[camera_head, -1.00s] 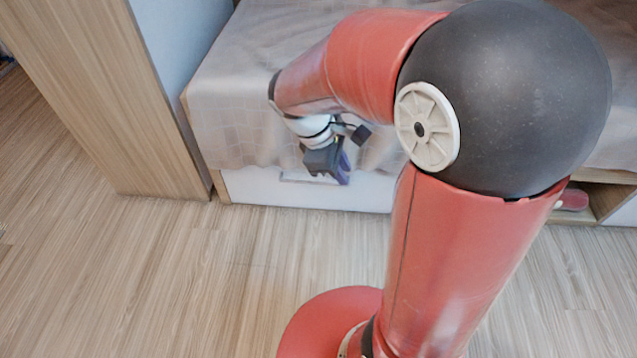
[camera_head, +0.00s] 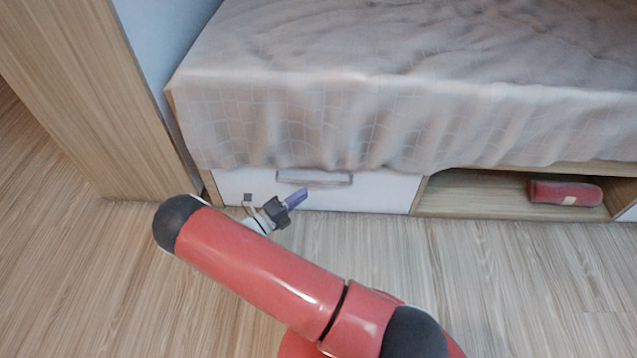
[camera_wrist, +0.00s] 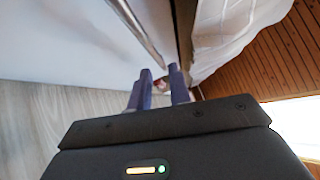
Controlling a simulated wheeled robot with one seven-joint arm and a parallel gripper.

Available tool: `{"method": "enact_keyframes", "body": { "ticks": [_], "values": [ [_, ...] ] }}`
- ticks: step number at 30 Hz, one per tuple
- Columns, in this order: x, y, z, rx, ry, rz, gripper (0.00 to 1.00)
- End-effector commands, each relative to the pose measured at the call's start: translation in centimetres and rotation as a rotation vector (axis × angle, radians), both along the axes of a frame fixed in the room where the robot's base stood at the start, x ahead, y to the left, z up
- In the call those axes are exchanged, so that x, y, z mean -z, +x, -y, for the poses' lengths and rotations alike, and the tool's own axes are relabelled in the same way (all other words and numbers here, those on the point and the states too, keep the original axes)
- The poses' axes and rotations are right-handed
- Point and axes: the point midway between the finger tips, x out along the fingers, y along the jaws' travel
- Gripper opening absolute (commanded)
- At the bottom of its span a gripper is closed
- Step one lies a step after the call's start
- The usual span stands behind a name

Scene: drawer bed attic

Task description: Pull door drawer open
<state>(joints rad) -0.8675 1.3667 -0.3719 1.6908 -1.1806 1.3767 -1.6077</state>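The white drawer front (camera_head: 385,192) sits under the bed and looks flush with the bed base. Its metal bar handle (camera_head: 314,178) is near the top edge, just below the hanging cover. My gripper (camera_head: 297,198), with purple fingers, is just in front of the drawer and below the handle in the head view. In the wrist view the fingers (camera_wrist: 161,76) are apart with an empty-looking gap. The handle bar (camera_wrist: 138,28) runs down from the top toward the fingertips there. I cannot tell whether they touch it.
The bed cover (camera_head: 300,120) hangs down close above the handle. A wooden cabinet (camera_head: 85,90) stands at the left. An open cubby (camera_head: 470,195) to the right holds a red roll (camera_head: 565,193). The wooden floor in front is clear.

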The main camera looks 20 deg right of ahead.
Motion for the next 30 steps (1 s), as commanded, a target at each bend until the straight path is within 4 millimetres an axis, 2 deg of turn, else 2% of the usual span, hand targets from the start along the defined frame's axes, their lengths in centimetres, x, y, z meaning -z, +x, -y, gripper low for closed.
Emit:
{"method": "enact_keyframes", "body": {
  "ticks": [1, 5, 18, 23, 30],
  "values": [
    [0.6, 0.1, -0.2, -0.017, -0.027, -0.019, 0.2],
    [0.9, 0.4, 0.2, -0.031, -0.05, -0.035, 0.2],
    [0.0, 3.2, 5.8, -0.029, -0.047, -0.034, 0.2],
    [-0.1, 3.5, 6.5, -0.029, -0.046, -0.034, 0.2],
    [-0.1, 3.6, 6.6, -0.029, -0.046, -0.034, 0.2]
  ]
}}
